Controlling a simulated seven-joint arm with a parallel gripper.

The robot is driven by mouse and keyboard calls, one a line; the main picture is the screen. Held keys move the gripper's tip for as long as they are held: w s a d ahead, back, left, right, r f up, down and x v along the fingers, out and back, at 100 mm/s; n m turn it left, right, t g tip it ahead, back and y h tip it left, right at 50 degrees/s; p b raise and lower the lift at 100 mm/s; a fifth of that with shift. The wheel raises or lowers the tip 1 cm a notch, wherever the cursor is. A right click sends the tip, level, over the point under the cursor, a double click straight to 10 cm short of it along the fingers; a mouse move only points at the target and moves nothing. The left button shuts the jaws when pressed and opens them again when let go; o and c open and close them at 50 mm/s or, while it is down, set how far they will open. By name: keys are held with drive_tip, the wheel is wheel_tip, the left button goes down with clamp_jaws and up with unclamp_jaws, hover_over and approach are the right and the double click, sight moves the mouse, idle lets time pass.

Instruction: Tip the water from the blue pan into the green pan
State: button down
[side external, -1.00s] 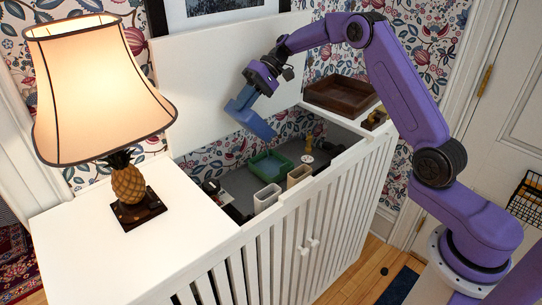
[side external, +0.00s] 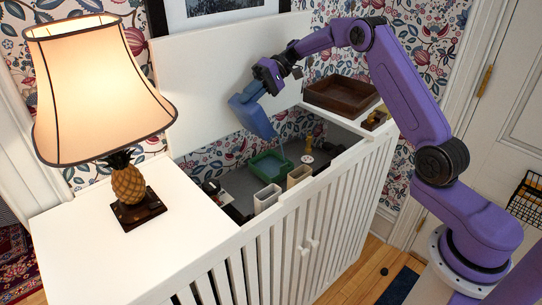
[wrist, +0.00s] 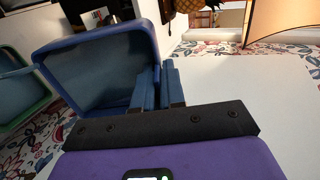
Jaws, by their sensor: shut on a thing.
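The blue pan (side external: 252,113) hangs steeply tilted in the air above the open cabinet well, one corner lowest. My gripper (side external: 268,78) is shut on its upper end. A thin pale line, like a stream of water, runs from the low corner down towards the green pan. The green pan (side external: 262,166) stands level on the grey floor inside the well, below the blue pan. In the wrist view, the tilted blue pan (wrist: 140,38) is beside my gripper's fingers (wrist: 170,88), and the green pan (wrist: 42,98) is at the left edge. The water level in each is unclear.
Two pale upright boxes (side external: 267,198) stand at the well's front, with a small yellow-and-white item (side external: 308,150) behind. A brown tray (side external: 342,97) sits on the right top. A lit lamp (side external: 95,90) stands left. The white raised lid (side external: 215,65) is behind.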

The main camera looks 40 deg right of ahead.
drive_tip(key=shift+d+r+y, duration=0.15)
drive_tip(key=shift+d+y, duration=0.35)
drive_tip(key=shift+d, duration=0.05)
drive_tip(key=shift+d+r+y, duration=0.1)
drive_tip(key=shift+d+y, duration=0.2)
drive_tip(key=shift+d+r+y, duration=0.15)
drive_tip(key=shift+d+y, duration=0.6)
drive_tip(key=shift+d, duration=0.4)
drive_tip(key=shift+d+r+y, duration=0.1)
drive_tip(key=shift+d+y, duration=0.65)
drive_tip(key=shift+d, duration=0.35)
drive_tip(key=shift+d, duration=0.15)
